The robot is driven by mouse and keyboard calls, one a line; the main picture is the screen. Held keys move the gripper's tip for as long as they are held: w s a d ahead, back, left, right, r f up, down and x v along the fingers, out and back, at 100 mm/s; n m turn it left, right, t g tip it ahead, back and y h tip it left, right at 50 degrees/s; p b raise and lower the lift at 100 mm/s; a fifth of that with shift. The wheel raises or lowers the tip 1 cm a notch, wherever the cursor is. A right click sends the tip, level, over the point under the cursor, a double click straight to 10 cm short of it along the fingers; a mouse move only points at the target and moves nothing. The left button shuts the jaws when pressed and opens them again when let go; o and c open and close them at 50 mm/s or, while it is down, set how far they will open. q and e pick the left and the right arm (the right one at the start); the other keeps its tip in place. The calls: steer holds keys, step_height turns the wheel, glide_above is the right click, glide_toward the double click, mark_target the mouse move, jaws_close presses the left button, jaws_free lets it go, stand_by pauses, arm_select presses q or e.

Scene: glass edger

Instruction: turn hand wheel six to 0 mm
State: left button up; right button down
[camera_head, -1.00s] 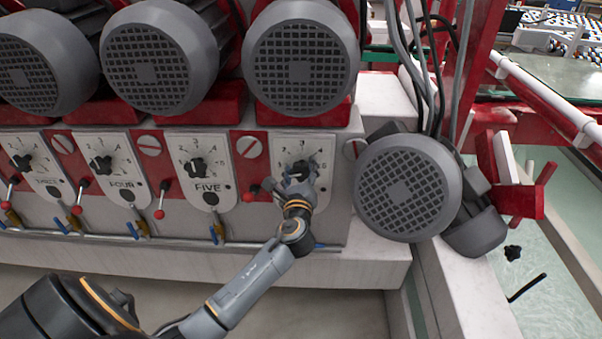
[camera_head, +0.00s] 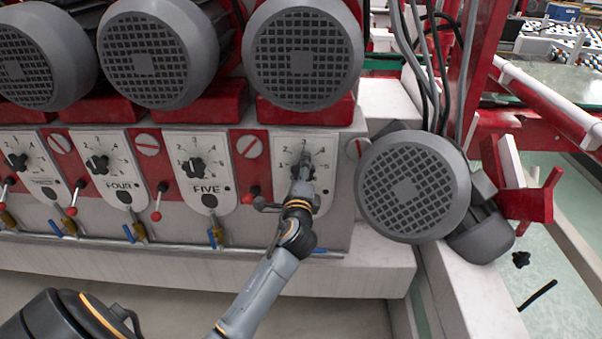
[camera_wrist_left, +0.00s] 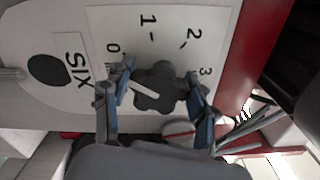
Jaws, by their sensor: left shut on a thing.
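Hand wheel six is a black lobed knob (camera_wrist_left: 160,88) on a white dial plate (camera_wrist_left: 60,22) marked SIX, with 0, 1, 2 and 3 readable in the left wrist view. A white mark on the knob lies on its left side in that view, on the side of the 0. One blue finger partly covers the scale by the 0, so the exact reading is unclear. My left gripper (camera_wrist_left: 161,82) has a finger on either side of the knob and is shut on it. In the head view my left gripper (camera_head: 303,172) hides most of the knob. My right gripper is not in view.
Dial five (camera_head: 207,168) and further similar dials line the panel to the left, with red-ball levers (camera_head: 156,216) between them. A large grey motor (camera_head: 303,55) overhangs dial six. Another motor (camera_head: 412,187) stands close on its right.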

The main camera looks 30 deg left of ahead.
arm_select(q)
steer(key=shift+n, duration=0.3)
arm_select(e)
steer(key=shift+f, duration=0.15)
arm_select(q)
steer(key=o, duration=1.2)
steer(key=shift+c, duration=0.2)
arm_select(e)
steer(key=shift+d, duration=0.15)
arm_select(q)
steer(key=v, duration=1.2)
steer(key=shift+s, duration=0.1)
